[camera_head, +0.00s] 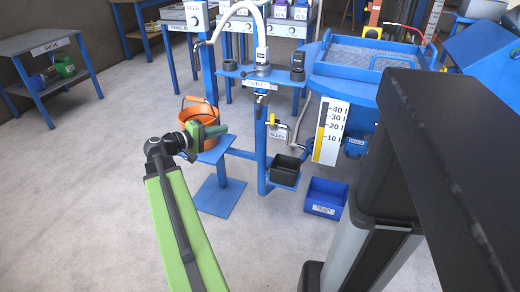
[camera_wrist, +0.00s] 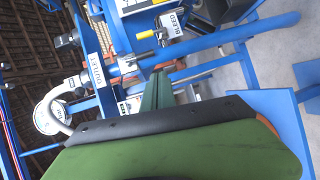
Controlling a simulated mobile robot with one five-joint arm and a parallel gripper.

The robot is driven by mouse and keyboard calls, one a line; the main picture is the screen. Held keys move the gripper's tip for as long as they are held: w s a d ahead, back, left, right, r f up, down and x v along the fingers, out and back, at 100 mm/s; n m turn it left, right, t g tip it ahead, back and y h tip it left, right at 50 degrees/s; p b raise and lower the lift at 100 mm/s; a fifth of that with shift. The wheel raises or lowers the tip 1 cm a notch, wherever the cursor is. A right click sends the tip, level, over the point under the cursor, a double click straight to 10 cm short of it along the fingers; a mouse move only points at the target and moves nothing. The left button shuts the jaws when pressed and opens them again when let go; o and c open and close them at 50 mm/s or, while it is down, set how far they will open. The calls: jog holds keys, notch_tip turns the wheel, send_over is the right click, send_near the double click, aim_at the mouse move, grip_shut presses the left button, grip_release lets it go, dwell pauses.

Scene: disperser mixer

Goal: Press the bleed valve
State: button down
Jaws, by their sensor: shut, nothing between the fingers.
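The bleed valve (camera_head: 272,121) shows as a small yellow-ended part on the blue stand, just above a plate marked BLEED (camera_head: 278,135). In the wrist view the valve's yellow end (camera_wrist: 146,34) is near the top centre, beside the BLEED plate (camera_wrist: 180,24). My green gripper (camera_head: 218,130) is shut and empty, left of the valve and apart from it in the head view. In the wrist view my gripper's fingers (camera_wrist: 158,88) point up the picture, below the yellow end. The gap in depth is hard to judge.
An orange bucket (camera_head: 186,113) stands on a blue shelf behind my gripper. A black bin (camera_head: 290,165) sits right of the stand post, with a blue bin (camera_head: 325,197) on the floor. The blue tank with a level scale (camera_head: 330,130) is at the right.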

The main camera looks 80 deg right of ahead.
aim_at(272, 122)
jog(key=s+d+g+b, duration=0.1)
jog(key=s+d+g, duration=0.1)
jog(key=s, duration=0.4)
jog(key=shift+s+d+m+b, duration=0.2)
jog(key=shift+d+m+b, duration=0.05)
jog(key=shift+m+b, duration=0.05)
jog(key=x, duration=1)
jog(key=shift+r, duration=0.1)
